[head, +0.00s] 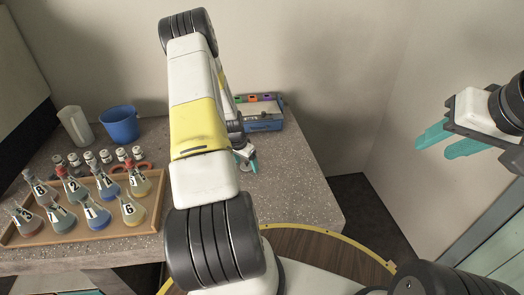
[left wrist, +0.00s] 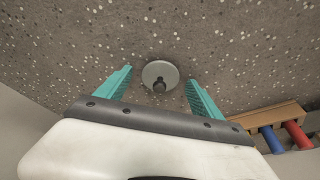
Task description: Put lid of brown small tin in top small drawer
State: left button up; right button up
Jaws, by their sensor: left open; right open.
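A round grey lid-like disc (left wrist: 150,70) with a dark knob at its middle shows in the left wrist view, on or just above the speckled bench. My left gripper (left wrist: 160,76) is open, with its teal fingers on either side of the disc, apart from it. In the head view my left gripper (head: 245,158) is low over the bench, mostly hidden behind my own arm. My right gripper (head: 448,140) is open and empty, off the bench at the right. I cannot make out a brown small tin or a small drawer.
A wooden tray (head: 85,237) of numbered flasks is on the left, with several small jars behind it. A blue bucket (head: 119,124) and a pale cylinder (head: 75,126) stand at the back. A blue box (head: 264,124) with coloured tops is behind my left arm. The bench's right part (head: 295,190) is clear.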

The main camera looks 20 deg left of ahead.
pick_arm(q)
jog(key=c, duration=1.6)
jog(key=shift+o, duration=0.2)
jog(key=shift+r, duration=0.1)
